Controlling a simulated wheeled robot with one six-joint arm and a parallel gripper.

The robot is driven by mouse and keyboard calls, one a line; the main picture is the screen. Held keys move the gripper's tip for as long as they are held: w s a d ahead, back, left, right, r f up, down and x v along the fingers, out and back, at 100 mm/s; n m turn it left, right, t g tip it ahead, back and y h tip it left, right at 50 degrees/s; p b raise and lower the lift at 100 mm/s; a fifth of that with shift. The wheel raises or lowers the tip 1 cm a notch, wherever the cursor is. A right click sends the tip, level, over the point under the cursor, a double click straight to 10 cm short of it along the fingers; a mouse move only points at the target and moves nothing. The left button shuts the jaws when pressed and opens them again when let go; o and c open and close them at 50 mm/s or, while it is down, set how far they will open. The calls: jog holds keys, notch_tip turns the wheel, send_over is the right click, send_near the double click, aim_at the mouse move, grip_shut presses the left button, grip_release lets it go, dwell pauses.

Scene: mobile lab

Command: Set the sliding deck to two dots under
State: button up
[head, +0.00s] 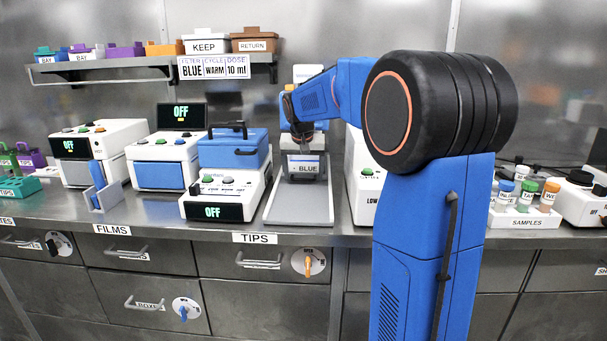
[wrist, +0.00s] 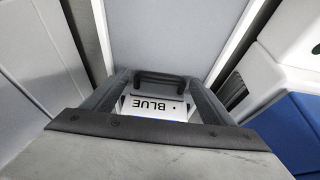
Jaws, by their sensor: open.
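A grey flat tray with raised edges (head: 283,213), which looks like the sliding deck, lies on the bench just above the TIPS label. A white cartridge marked BLUE (head: 304,170) stands at its back part; in the wrist view its label shows a dot beside the word BLUE (wrist: 152,107). The cartridge has a dark handle (wrist: 160,82). My gripper (head: 303,138) is above the cartridge, its fingers (wrist: 158,88) open on either side of the handle. I cannot tell whether they touch it. No two-dot mark on the deck can be made out.
A white device with a blue lidded box (head: 233,150) stands close on the left of the tray, and a white device marked LOW (head: 364,190) close on the right. A shelf (head: 130,66) with a sign reading BLUE, WARM, 10 ml hangs behind. The tray's front is bare.

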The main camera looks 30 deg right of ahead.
jog(key=shift+c, duration=0.3)
jog(key=c, duration=1.2)
jog(key=s+a, duration=0.1)
jog(key=s, duration=0.1)
jog(key=s+a, duration=0.2)
jog(key=s, duration=0.1)
jog(key=s+a, duration=0.2)
jog(key=shift+s, duration=0.3)
jog(key=shift+s+a+r, duration=0.1)
jog(key=shift+s+a, duration=0.25)
jog(key=shift+s, duration=0.15)
jog(key=c, duration=0.7)
jog(key=o, duration=0.8)
jog(key=shift+d, duration=0.1)
jog(key=o, duration=1.2)
jog(key=shift+w, duration=0.1)
jog(key=shift+c, duration=0.2)
jog(key=v, duration=1.7)
